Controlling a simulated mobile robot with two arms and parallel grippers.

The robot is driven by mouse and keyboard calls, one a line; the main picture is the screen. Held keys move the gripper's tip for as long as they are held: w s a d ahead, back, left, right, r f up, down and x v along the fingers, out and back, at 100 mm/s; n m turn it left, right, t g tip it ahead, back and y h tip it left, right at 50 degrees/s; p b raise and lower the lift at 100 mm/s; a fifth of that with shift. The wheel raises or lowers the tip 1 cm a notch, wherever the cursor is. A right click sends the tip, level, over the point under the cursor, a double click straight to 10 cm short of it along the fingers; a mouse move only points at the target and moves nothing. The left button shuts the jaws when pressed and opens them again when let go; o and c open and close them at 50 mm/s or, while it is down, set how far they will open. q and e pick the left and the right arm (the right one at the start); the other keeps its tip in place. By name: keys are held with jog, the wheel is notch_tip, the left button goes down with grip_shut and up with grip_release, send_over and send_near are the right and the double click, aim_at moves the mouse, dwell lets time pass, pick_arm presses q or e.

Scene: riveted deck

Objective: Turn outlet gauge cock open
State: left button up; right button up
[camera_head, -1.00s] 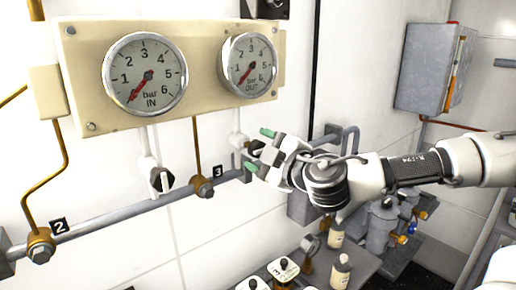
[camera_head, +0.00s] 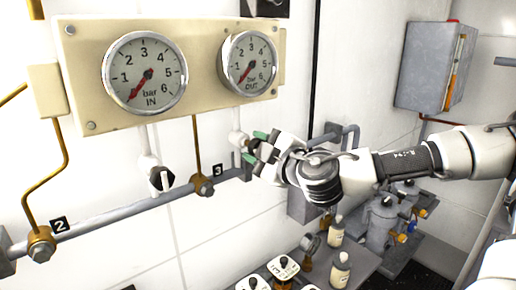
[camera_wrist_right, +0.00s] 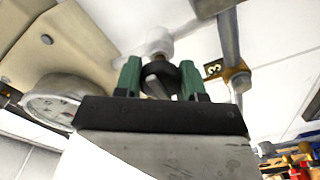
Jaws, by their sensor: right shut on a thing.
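The outlet gauge (camera_head: 247,63), marked OUT, has its red needle at the low end of the dial. Its cock hangs below on a white stem (camera_head: 237,139). My right gripper (camera_head: 255,148) is at this cock, coming in from the right. In the right wrist view the green fingers (camera_wrist_right: 160,78) are on both sides of the cock's dark round knob (camera_wrist_right: 158,72), shut on it. The gripper hides most of the knob in the head view. My left gripper is not in view.
The inlet gauge (camera_head: 144,72) and its cock (camera_head: 161,180) are to the left. A grey pipe (camera_head: 120,211) runs along the wall below. A grey wall box (camera_head: 428,67) is at upper right. Bottles (camera_head: 340,270) and valves stand on a shelf below my arm.

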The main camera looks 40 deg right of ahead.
jog(key=n+b, duration=0.2)
jog(key=b, duration=0.1)
jog(key=shift+f+n, duration=0.25)
jog(key=shift+n, duration=0.15)
jog(key=n+b, duration=0.3)
jog(key=n, duration=0.1)
jog(key=shift+n+b, duration=0.3)
jog(key=n+b, duration=0.3)
jog(key=n, duration=0.2)
jog(key=shift+r, duration=0.1)
jog(key=shift+r+n+b, duration=0.1)
jog(key=shift+n+b, duration=1.3)
jog(key=shift+n, duration=1.3)
jog(key=o, duration=0.9)
